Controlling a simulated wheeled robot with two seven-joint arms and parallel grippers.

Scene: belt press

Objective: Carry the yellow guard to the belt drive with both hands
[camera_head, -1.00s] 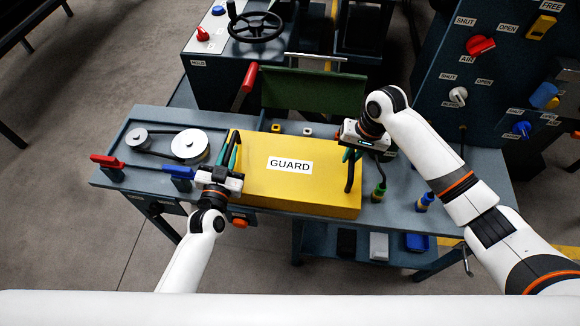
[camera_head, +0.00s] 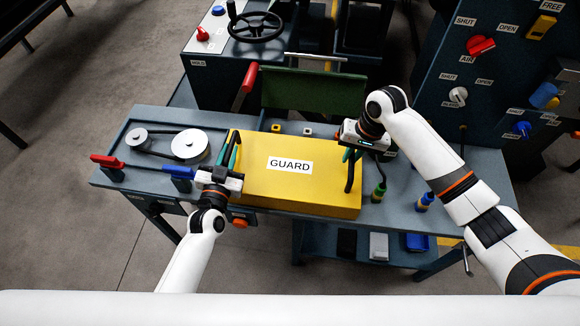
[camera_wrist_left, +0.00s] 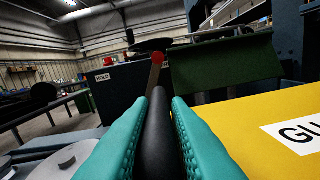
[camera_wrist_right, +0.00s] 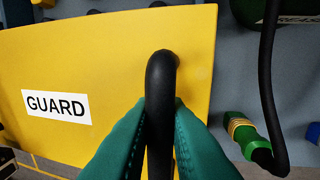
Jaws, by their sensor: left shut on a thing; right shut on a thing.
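The yellow guard (camera_head: 300,190), a box with a white GUARD label, is at the middle of the bench, with a black handle at each end. Its yellow face also shows in the left wrist view (camera_wrist_left: 262,108) and the right wrist view (camera_wrist_right: 110,60). My left gripper (camera_head: 230,158) is shut on the left handle (camera_wrist_left: 157,135). My right gripper (camera_head: 352,155) is shut on the right handle (camera_wrist_right: 160,90). The belt drive (camera_head: 165,145), two silver pulleys with a dark belt, lies just left of the guard. I cannot tell whether the guard touches the bench.
A red lever (camera_head: 106,161) and a blue lever (camera_head: 178,172) stand at the bench's front left. A green panel (camera_head: 313,92) rises behind the guard. A green plug (camera_head: 379,191) and a blue-yellow plug (camera_head: 425,201) stand to its right. A valve panel (camera_head: 490,85) is at the right.

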